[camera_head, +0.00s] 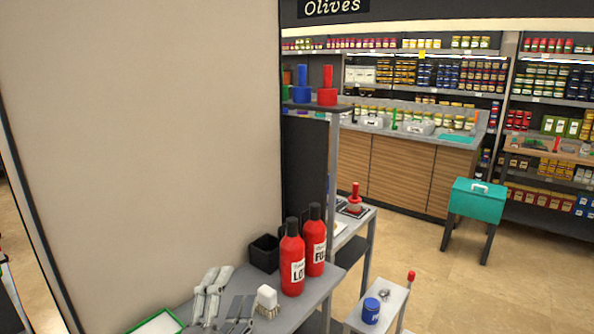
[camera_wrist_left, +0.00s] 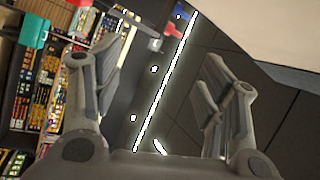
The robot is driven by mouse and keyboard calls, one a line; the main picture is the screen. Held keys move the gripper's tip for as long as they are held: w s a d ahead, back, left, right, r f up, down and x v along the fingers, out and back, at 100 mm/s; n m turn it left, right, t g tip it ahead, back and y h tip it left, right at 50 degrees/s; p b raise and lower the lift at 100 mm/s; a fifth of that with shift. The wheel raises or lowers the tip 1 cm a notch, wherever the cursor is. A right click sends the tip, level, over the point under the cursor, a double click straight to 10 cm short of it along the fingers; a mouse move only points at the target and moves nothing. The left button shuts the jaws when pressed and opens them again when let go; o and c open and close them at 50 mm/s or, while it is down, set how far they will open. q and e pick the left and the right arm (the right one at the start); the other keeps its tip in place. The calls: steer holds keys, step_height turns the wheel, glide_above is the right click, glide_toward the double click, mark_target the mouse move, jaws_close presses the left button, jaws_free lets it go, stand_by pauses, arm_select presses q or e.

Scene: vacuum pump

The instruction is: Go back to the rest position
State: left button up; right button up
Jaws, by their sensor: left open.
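My left gripper (camera_head: 226,292) is low in the head view, in front of the grey table with the red bottles. Its two grey fingers are spread apart with nothing between them. In the left wrist view the open fingers (camera_wrist_left: 165,82) stand on either side of a dark panel with a bright white line. My right gripper is in neither view. A blue pump-like item (camera_head: 302,86) and a red one (camera_head: 327,88) stand on a small upper shelf in the head view, apart from my gripper.
Two red bottles (camera_head: 292,262), a black bin (camera_head: 264,253) and a white-topped brush (camera_head: 267,300) stand on the grey table (camera_head: 318,285). A large beige wall (camera_head: 140,130) fills the left. A teal box (camera_head: 477,199) stands right on open floor (camera_head: 430,270).

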arm_select(q)
steer(key=s+a+f+n+g+y, duration=0.2)
steer(key=s+a+f+n+g, duration=0.1)
steer(key=f, duration=0.3)
steer(key=s+a+f+n+g+y, duration=0.1)
steer(key=s+a+f+n+g, duration=0.1)
steer(key=f+n+g, duration=0.3)
steer(key=s+a+f+n+y, duration=0.2)
steer(key=s+a+f, duration=0.1)
steer(key=f, duration=0.5)
steer(key=s+f+n+g, duration=0.2)
steer(key=s+f+g, duration=0.25)
steer(key=s, duration=0.45)
steer(key=s+f+n+g, duration=0.2)
steer(key=s+f+g, duration=0.3)
steer(key=s, duration=0.4)
step_height(320, 180, down, 28)
steer(key=s, duration=0.3)
steer(key=s+a+f+g, duration=0.1)
steer(key=s+a+f, duration=0.1)
steer(key=s+f, duration=0.5)
steer(key=s+a+f+g, duration=0.1)
steer(key=s+f, duration=0.7)
steer(key=shift+s+a+f+h, duration=0.15)
steer(key=shift+s+a+h, duration=0.15)
steer(key=shift+s+a, duration=0.1)
